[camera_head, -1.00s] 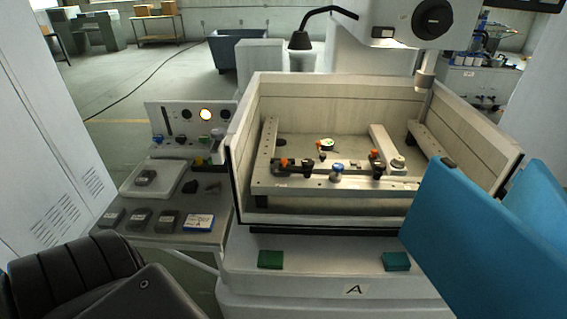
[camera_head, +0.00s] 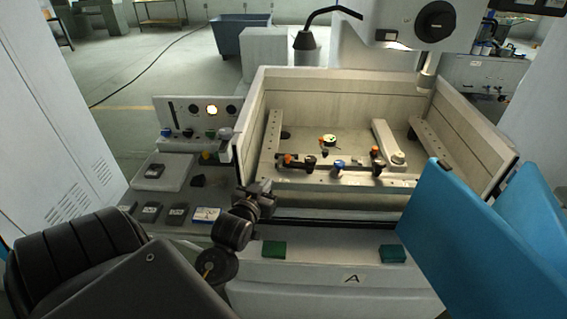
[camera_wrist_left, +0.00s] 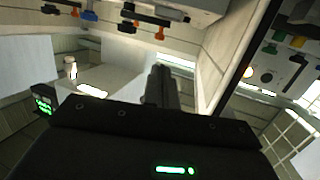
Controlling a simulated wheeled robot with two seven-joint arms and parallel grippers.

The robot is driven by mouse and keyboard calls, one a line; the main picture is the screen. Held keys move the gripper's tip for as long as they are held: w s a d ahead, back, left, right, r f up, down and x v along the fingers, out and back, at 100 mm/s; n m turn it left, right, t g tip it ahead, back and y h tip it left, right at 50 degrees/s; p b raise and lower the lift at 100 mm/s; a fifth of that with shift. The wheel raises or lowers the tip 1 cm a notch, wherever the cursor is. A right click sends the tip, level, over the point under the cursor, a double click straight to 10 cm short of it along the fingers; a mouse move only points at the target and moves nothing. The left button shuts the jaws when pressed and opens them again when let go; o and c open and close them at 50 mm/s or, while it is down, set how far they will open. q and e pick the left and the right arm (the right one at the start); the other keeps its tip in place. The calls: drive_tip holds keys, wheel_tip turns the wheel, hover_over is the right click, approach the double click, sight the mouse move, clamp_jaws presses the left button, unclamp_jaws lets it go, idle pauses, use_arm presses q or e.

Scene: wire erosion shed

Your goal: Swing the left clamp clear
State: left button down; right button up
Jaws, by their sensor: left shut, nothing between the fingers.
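The left clamp (camera_head: 296,160) has an orange knob and a dark arm. It sits on the front rail inside the open-topped tank, left of a blue-topped knob (camera_head: 339,167). A second orange-knobbed clamp (camera_head: 376,158) stands further right. My left gripper (camera_head: 262,193) is shut and empty at the tank's front left edge, nearer than the left clamp and apart from it. In the left wrist view the dark fingers (camera_wrist_left: 161,82) point into the tank, and the clamps show near the top edge. My right gripper is not in view.
The tank's walls (camera_head: 345,92) rise around the fixture. A control panel (camera_head: 195,118) and a side shelf with a white tray (camera_head: 163,172) and small blocks stand left. Two green pads (camera_head: 274,249) (camera_head: 392,254) sit on the front ledge. A large blue shape (camera_head: 470,240) covers the lower right.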

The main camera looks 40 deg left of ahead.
sight(287, 159)
use_arm(q)
drive_tip(key=p+x, duration=0.4)
drive_tip(key=x, duration=0.8)
drive_tip(key=shift+w+a+p, duration=0.15)
drive_tip(key=shift+w+p, duration=0.2)
drive_tip(key=shift+w+a+f, duration=0.2)
drive_tip(key=shift+w, duration=0.35)
